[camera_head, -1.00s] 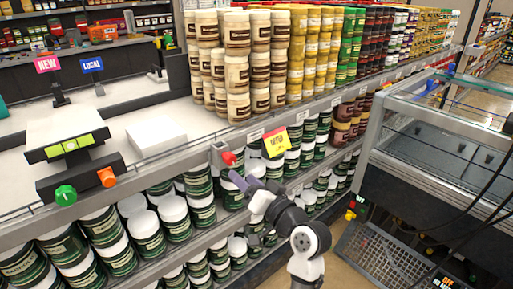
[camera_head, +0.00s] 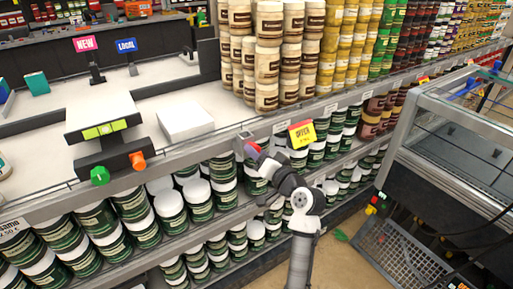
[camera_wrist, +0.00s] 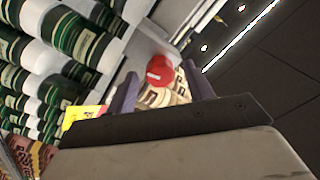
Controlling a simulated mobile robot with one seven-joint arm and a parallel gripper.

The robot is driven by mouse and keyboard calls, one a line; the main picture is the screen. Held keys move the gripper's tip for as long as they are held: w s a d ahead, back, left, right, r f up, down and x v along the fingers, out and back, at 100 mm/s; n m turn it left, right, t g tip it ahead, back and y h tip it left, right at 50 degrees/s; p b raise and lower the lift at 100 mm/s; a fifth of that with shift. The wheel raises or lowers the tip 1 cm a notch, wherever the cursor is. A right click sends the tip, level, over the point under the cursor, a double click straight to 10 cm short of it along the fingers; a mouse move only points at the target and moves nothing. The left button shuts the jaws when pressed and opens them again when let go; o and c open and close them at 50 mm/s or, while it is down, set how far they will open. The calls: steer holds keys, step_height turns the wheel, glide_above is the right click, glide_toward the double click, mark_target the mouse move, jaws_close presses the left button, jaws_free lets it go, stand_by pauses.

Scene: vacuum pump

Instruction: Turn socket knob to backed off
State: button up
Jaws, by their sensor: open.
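A red round knob (camera_wrist: 159,70) sits on a pale grey mount (camera_wrist: 146,45) in the wrist view, between the two purple fingers of my gripper (camera_wrist: 160,88). The fingers are open, with a gap on each side of the knob, and I see no contact. In the head view, my gripper (camera_head: 256,154) is up against the small grey mount (camera_head: 240,147) on the shelf's front edge. There the fingers hide most of the knob.
A yellow offer tag (camera_head: 301,134) hangs just right of my gripper. Green-labelled tubs (camera_head: 222,180) fill the shelves below. An orange knob (camera_head: 138,160) and a green knob (camera_head: 100,175) are on a dark unit at left. A glass-topped case (camera_head: 450,125) stands at right.

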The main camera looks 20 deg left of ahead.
steer(key=shift+w+a, duration=0.4)
steer(key=shift+a, duration=0.15)
steer(key=c, duration=1)
steer(key=shift+o, duration=0.2)
steer(key=shift+f+b, duration=0.15)
steer(key=shift+b, duration=0.2)
